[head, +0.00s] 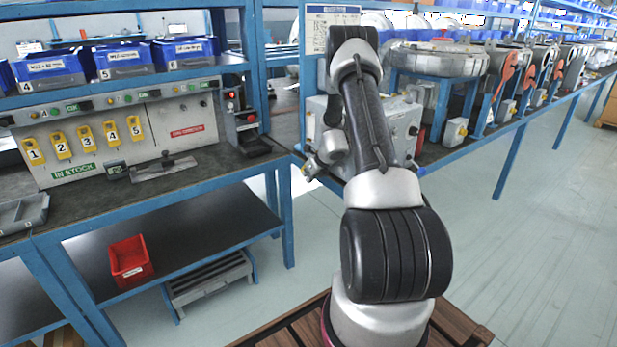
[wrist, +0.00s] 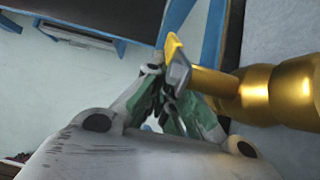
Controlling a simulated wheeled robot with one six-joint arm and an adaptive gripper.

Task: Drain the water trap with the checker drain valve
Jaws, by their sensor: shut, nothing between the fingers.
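In the wrist view, a brass valve body (wrist: 275,95) comes in from the right. A grey lever (wrist: 178,75) with a yellow tip (wrist: 173,45) stands at its left end. My gripper (wrist: 168,110) is shut and empty, its fingertips close beside the lever's lower part. I cannot tell whether they touch it. In the head view, my arm reaches over the bench's front edge, and small silver and yellow parts (head: 311,168) show near its end. The gripper and valve cannot be told apart there. The water trap is not clearly seen.
A grey box (head: 401,125) stands on the bench behind my arm. Left is a blue-framed bench (head: 120,205) with numbered yellow tags (head: 88,138) on a panel, and a red bin (head: 130,262) on its lower shelf. The floor (head: 540,230) to the right is clear.

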